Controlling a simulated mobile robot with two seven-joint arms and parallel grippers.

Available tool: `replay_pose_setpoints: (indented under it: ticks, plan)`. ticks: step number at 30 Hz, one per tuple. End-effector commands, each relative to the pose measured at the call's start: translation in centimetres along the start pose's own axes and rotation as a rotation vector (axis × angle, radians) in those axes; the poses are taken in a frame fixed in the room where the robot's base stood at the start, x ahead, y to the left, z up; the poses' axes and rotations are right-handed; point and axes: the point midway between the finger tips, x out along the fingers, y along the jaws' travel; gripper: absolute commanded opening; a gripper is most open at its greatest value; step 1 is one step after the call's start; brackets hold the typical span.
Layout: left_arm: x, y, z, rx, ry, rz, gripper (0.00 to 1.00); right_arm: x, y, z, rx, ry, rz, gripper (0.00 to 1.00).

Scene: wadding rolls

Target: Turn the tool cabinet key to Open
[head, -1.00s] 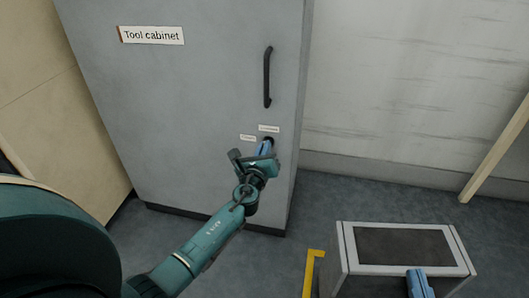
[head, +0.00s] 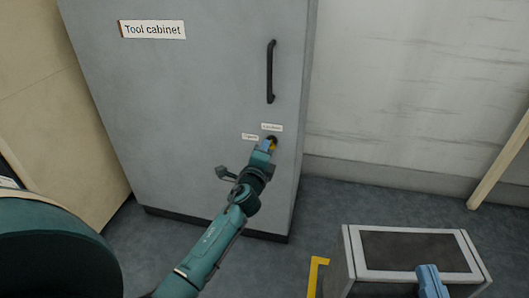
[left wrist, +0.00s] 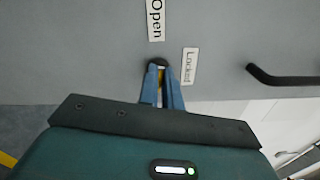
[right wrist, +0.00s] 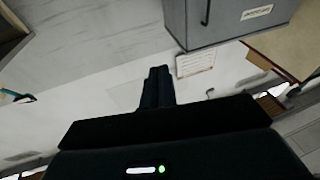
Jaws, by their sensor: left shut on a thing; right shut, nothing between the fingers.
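The grey tool cabinet (head: 190,100) stands ahead with its door shut. Its lock (left wrist: 157,64) sits below the handle, at the tips of my left gripper (head: 269,144). My left gripper is shut on the key (left wrist: 160,88), a yellowish sliver between the blue fingers. The fingers hide most of the key, so I cannot tell its exact angle. The "Open" label (head: 250,137) is left of the lock and the "Locked" label (head: 272,127) is above it; in the left wrist view, "Open" (left wrist: 155,18) lies straight beyond the fingertips. My right gripper (right wrist: 157,72) is shut and empty.
A black vertical handle (head: 270,72) is on the door above the lock. A low white-framed stand with a dark top (head: 415,251) is at the lower right, near my right gripper. A yellow floor mark (head: 315,270) lies left of it. The floor before the cabinet is clear.

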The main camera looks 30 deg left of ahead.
Motion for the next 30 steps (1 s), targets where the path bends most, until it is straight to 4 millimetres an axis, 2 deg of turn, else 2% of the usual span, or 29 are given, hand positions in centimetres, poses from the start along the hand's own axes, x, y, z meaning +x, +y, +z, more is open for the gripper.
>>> replay_pose_setpoints:
  ticks: [12, 30]
  plan:
    - [0.0, 0.3, -0.1, -0.232, 0.001, 0.000, 0.00, 0.6, 0.3, -1.3, -0.043, 0.079, -0.011, 0.00]
    - [0.0, 0.3, -0.1, -0.278, 0.000, 0.000, 0.00, 0.7, 0.5, -1.4, -0.054, 0.089, -0.009, 0.00]
